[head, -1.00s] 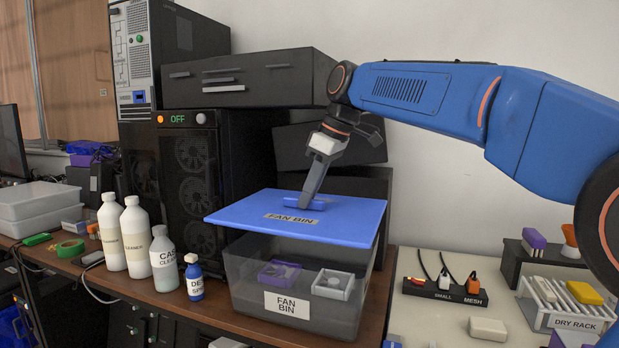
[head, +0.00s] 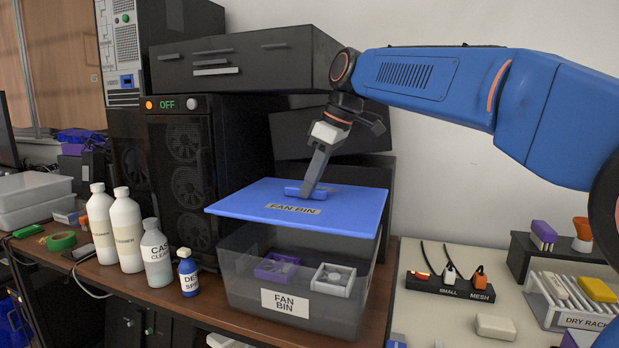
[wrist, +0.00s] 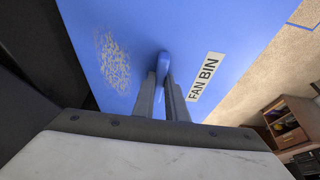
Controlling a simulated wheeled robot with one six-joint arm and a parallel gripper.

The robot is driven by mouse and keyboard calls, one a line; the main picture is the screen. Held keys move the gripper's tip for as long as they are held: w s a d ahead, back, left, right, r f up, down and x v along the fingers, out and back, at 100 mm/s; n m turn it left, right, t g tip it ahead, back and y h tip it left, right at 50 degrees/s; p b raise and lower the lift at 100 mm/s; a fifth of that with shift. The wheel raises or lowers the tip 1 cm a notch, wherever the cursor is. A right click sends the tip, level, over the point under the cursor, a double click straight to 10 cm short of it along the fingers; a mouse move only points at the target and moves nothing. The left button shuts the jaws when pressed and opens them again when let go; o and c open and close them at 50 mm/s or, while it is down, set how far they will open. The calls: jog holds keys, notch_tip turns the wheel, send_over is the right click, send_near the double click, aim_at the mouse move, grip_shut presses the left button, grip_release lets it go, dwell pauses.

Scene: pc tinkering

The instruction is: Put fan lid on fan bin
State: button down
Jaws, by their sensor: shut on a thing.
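The fan lid (head: 345,215) is a flat blue panel with a "FAN BIN" label and a raised blue handle. My gripper (head: 307,190) is shut on that handle. The wrist view also shows the lid (wrist: 215,30) with its handle between my two fingers (wrist: 162,85). The fan bin (head: 235,285) is a grey see-through box labelled "FAN BIN" on the wooden bench. The lid is held above the bin, tilted slightly, with a gap at the front. Inside the bin are a purple fan (head: 277,267) and a white fan (head: 333,279). The bin's back rim is hidden by the lid.
Several bottles, including a blue spray bottle (head: 188,272), stand left of the bin. A dark computer case (head: 180,200) and a black drawer unit (head: 250,62) stand behind. A white table (head: 430,318) to the right holds a power strip (head: 450,287) and a drying rack (head: 575,305).

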aim_at(323, 190)
jog(key=shift+f, duration=3.05)
jog(key=shift+f, duration=1.1)
jog(key=c, duration=2.1)
grip_release()
jog(key=o, duration=0.6)
jog(key=shift+c, duration=0.2)
jog(key=shift+v, duration=4)
jog(key=shift+s, duration=0.1)
